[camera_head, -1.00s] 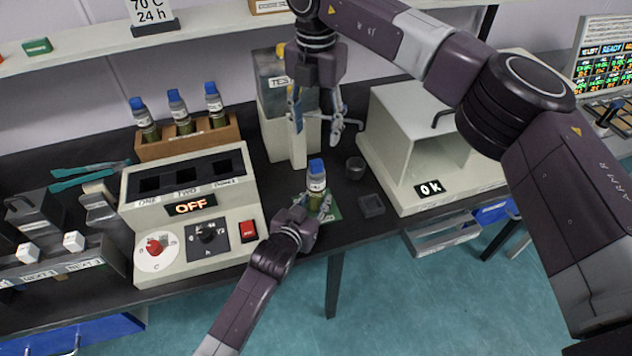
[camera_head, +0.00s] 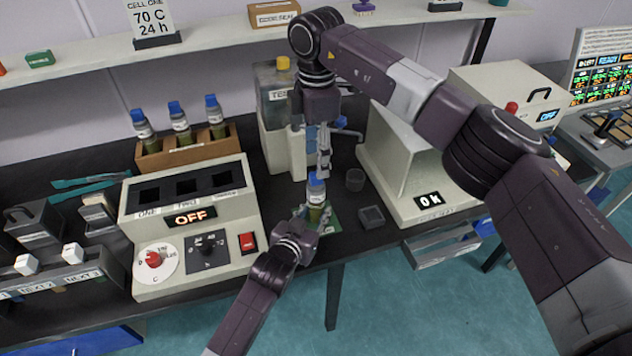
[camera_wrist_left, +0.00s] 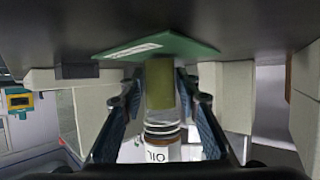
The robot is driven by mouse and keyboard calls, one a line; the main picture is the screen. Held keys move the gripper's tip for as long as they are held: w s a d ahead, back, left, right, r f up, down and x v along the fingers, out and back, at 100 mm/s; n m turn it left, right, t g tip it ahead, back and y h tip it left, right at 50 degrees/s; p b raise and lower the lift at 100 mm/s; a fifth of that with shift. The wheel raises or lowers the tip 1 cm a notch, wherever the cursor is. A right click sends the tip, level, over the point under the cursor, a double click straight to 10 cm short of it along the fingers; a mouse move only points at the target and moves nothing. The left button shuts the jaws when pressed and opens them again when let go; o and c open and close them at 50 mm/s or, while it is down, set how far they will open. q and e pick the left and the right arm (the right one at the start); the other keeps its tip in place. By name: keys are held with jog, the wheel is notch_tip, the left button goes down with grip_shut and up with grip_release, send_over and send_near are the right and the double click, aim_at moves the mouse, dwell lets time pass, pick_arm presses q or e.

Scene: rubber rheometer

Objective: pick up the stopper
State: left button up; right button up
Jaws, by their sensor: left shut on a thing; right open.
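The stopper (camera_head: 316,181) is the blue cap on top of an upright vial (camera_head: 316,198). The vial stands over the green mat (camera_head: 333,224) at the bench front. My left gripper (camera_head: 315,215) is shut on the vial, with one finger on each side. In the left wrist view the vial (camera_wrist_left: 160,110) is between the fingers, with olive contents and a label reading OIL; its stopper is not visible there. My right gripper (camera_head: 323,165) is open, pointing down just above the stopper. I cannot tell if its fingertips touch the stopper.
An oven-like machine (camera_head: 188,220) reading OFF stands left. A rack (camera_head: 187,149) holds several blue-capped vials behind it. A small cup (camera_head: 355,180) and a dark square dish (camera_head: 371,216) are close on the right. A box reading OK (camera_head: 390,140) stands beyond them.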

aim_at(316, 183)
notch_tip(316, 183, down, 7)
jog(key=shift+r, duration=0.15)
jog(key=c, duration=1)
